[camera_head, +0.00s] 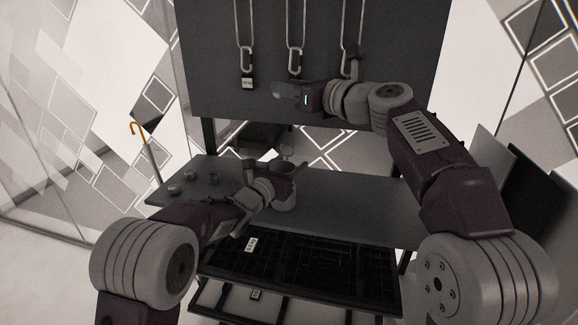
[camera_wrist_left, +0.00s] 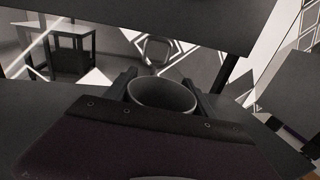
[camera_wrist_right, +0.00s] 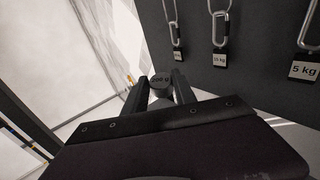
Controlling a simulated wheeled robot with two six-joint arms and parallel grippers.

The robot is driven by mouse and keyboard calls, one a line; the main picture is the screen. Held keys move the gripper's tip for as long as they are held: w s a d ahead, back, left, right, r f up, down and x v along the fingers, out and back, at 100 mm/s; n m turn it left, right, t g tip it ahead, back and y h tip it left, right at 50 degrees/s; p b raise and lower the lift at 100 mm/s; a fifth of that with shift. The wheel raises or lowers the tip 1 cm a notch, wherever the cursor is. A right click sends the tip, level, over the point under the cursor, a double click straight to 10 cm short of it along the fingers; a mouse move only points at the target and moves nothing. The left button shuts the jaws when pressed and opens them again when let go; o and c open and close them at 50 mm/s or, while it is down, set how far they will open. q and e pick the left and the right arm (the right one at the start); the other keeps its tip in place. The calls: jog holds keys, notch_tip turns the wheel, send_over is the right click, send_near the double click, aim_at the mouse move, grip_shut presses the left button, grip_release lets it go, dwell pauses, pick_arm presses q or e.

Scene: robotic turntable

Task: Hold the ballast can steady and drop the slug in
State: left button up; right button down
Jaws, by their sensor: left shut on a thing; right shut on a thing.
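The ballast can (camera_head: 285,196) is a grey open-topped cup standing upright at the table's middle. My left gripper (camera_head: 274,180) is shut on it from the left. In the left wrist view the can's round mouth (camera_wrist_left: 162,95) shows between the two fingers, and its inside looks empty. The slug (camera_wrist_right: 161,80) is a small grey cylinder with a weight label in grams on its top. My right gripper (camera_wrist_right: 161,92) is shut on it. In the head view my right gripper (camera_head: 285,92) is high above the table, in front of the dark panel, well above the can.
Several small weights (camera_head: 190,176) stand on the left of the grey table (camera_head: 345,195). Carabiners with weight tags (camera_head: 247,83) hang on the dark back panel (camera_head: 215,50), close to my right gripper. The table's right side is clear.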

notch_tip(320, 180, down, 12)
jog(key=shift+r, duration=0.15)
dwell(1.2)
jog(key=c, duration=0.9)
grip_release()
jog(key=v, duration=1.2)
jog(key=shift+s, duration=0.1)
